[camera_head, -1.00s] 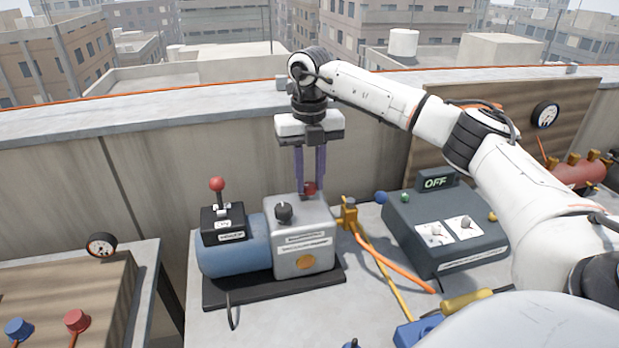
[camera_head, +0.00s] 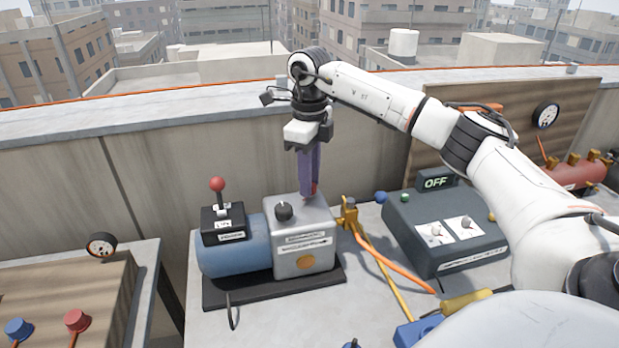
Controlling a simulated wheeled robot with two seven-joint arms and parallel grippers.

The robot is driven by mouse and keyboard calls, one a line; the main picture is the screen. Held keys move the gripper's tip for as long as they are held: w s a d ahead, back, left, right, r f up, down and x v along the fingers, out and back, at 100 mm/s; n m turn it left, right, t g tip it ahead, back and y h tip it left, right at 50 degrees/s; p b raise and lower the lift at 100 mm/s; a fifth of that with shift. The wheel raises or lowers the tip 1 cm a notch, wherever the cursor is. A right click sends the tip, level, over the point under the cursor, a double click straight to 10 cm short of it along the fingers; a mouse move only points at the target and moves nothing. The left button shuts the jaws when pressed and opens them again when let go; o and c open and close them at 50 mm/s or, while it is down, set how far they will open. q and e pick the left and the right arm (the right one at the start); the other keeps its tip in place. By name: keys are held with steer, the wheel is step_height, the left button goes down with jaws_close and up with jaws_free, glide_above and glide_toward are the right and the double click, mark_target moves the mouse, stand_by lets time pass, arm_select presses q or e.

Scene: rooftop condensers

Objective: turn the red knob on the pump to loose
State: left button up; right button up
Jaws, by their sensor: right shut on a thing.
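The pump (camera_head: 236,258) has a blue cylinder and a grey block on a black base, on the grey bench. The red knob (camera_head: 315,188) is at the rear right of the grey block's top, and only a sliver of it shows beside the fingers. My right gripper (camera_head: 309,190) points straight down from above and is shut on the red knob. Its purple fingers are seen nearly edge-on and hide most of the knob and any marks around it. My left gripper is not in view.
A black knob (camera_head: 284,210) sits left of the fingers on the grey block. A red-ball lever (camera_head: 217,185) stands at the pump's left. A yellow valve (camera_head: 348,212) with hoses and a dark OFF box (camera_head: 445,235) are to the right. A parapet (camera_head: 180,118) runs behind.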

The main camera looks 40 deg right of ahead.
steer(key=n, duration=0.5)
steer(key=shift+r+n, duration=0.1)
steer(key=shift+n, duration=0.2)
steer(key=n, duration=0.4)
steer(key=shift+n, duration=0.4)
steer(key=o, duration=1)
steer(key=shift+o, duration=0.2)
step_height(320, 180, up, 10)
steer(key=shift+r, duration=0.15)
steer(key=shift+s, duration=0.1)
